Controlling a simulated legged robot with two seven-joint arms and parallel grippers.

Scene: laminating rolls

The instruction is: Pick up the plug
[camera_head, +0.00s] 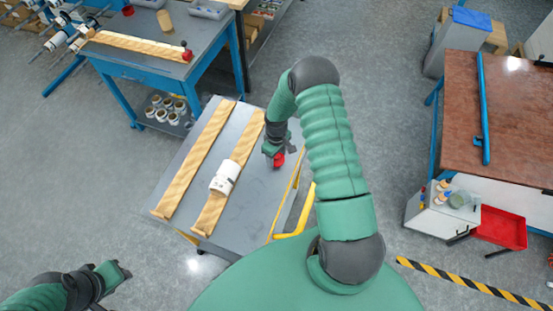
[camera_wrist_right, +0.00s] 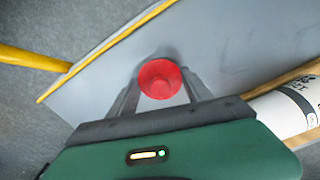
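The red plug (camera_head: 278,160) is at the fingertips of my right gripper (camera_head: 275,154), over the right part of the grey table. In the right wrist view the plug (camera_wrist_right: 160,80) shows as a round red top between the two dark fingers of my right gripper (camera_wrist_right: 161,84). A finger lies close along each side of it; I cannot tell whether both press on it. Its lower part is hidden, and whether it touches the table is unclear. My left gripper (camera_head: 117,271) is at the lower left, away from the table, with its fingers apart and empty.
The grey table (camera_head: 190,185) holds two wooden rails and a white roll (camera_head: 225,177) left of my right gripper. A yellow bar (camera_head: 296,213) runs by the table's right edge. A blue workbench (camera_head: 160,65) stands behind; a brown-topped bench (camera_head: 520,120) stands right.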

